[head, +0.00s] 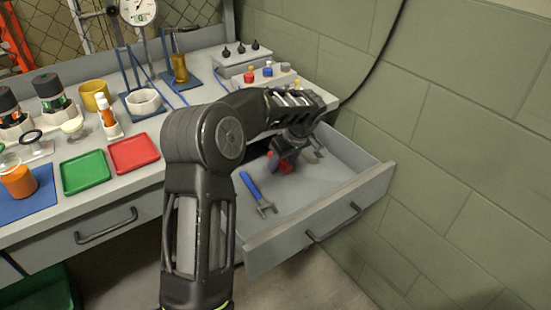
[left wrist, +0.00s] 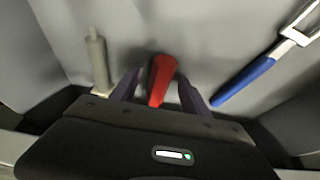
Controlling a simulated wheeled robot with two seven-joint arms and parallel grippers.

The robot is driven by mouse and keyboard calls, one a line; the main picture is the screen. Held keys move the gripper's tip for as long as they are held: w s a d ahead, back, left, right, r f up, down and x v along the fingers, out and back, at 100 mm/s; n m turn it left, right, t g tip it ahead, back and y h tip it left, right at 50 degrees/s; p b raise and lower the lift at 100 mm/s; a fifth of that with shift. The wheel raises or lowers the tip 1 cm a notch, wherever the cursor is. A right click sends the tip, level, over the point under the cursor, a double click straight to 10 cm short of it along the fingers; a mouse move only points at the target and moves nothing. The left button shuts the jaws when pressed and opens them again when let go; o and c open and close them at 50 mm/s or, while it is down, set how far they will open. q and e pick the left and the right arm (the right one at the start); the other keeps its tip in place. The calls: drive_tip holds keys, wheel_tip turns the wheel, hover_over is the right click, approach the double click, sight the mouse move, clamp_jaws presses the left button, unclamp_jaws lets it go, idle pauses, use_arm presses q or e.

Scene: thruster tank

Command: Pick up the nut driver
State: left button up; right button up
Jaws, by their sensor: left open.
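The drawer (head: 310,211) under the bench is pulled open. A red-handled tool (left wrist: 160,80), which looks like the nut driver, lies on the drawer floor; its shaft is hidden. A bit of its red also shows in the head view (head: 287,167), mostly covered by my gripper. My left gripper (head: 281,161) is over the drawer and open. In the left wrist view its two fingers (left wrist: 158,88) stand on either side of the red handle, with gaps; I cannot tell how far above it they are. My right gripper is in neither view.
A blue-handled wrench (head: 252,188) lies in the drawer to the left in the head view. A grey tool (left wrist: 98,62) lies on the other side of the red handle. The drawer walls stand around them. The bench top holds green (head: 85,172) and red (head: 134,153) trays.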

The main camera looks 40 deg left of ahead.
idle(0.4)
use_arm(q)
clamp_jaws()
idle(0.4)
